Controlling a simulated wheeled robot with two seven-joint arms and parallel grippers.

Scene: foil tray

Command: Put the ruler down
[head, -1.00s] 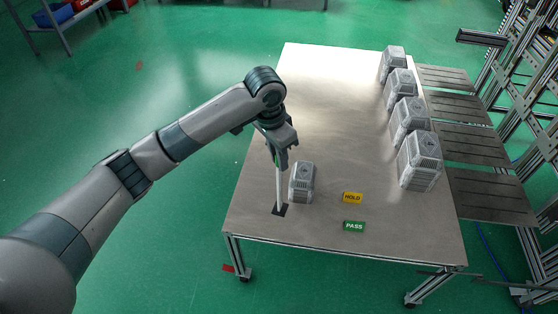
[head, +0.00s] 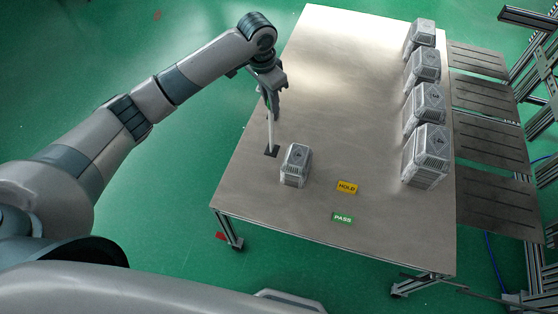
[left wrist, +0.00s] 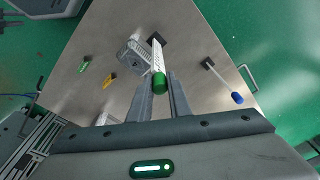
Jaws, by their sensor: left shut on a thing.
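A pale, thin ruler (head: 270,132) hangs below my left gripper (head: 270,106), roughly upright, with a dark square foot (head: 271,151) at its lower end. In the left wrist view its green end (left wrist: 158,82) sits between the two fingers of the left gripper, which is shut on it. The foot is at or just above the tabletop (head: 310,100); I cannot tell whether it touches. A silver box (head: 295,166) stands close to the right of the foot in the head view, apparently apart from it. My right gripper is in neither view.
Another pale stick with a blue end (left wrist: 237,97) shows on the table in the left wrist view. Yellow HOLD (head: 347,187) and green PASS (head: 343,218) labels lie near the front. Several silver boxes (head: 424,108) line the right edge. The table's middle is clear.

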